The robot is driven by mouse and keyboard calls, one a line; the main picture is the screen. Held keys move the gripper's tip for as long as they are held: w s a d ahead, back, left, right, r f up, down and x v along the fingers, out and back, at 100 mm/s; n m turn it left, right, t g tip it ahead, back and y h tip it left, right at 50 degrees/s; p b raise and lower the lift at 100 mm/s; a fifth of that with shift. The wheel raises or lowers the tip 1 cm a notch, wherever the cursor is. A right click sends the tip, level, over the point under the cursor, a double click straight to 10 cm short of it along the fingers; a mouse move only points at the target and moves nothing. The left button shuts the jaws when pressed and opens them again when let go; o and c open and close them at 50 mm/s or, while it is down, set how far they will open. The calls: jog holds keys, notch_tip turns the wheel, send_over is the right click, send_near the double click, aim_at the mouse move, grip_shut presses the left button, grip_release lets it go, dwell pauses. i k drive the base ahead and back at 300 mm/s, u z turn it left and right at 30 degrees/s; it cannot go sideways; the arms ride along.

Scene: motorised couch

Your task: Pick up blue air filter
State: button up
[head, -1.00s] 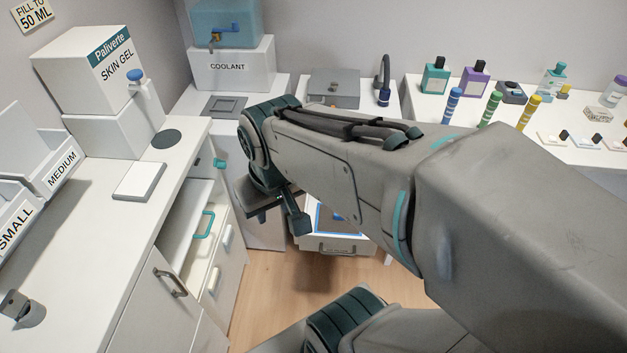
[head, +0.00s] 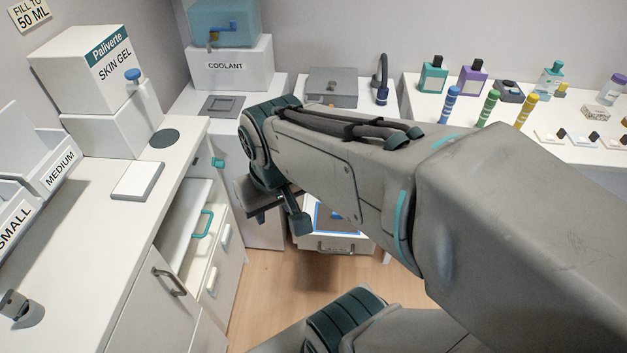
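A blue-edged flat panel (head: 325,217), which looks like the blue air filter, lies in an open white drawer or tray (head: 338,244) low at the back. My arm covers much of it, so its full shape is hidden. My gripper (head: 279,213) hangs at the far end of my arm, pointing down. In the picture it is just left of the blue panel. Its dark fingers are partly hidden, and I cannot tell their gap or see anything held.
The left counter (head: 70,235) has an open drawer (head: 190,215) with a teal handle. A coolant dispenser (head: 232,70) stands at the back. The right table (head: 420,112) holds bottles and coloured cylinders. Wooden floor (head: 285,290) shows clear between the counter and my base.

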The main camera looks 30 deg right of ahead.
aim_at(327, 221)
jog(key=k, duration=0.5)
jog(key=z, duration=2.05)
jog(key=i, duration=1.65)
jog(key=u, duration=2.65)
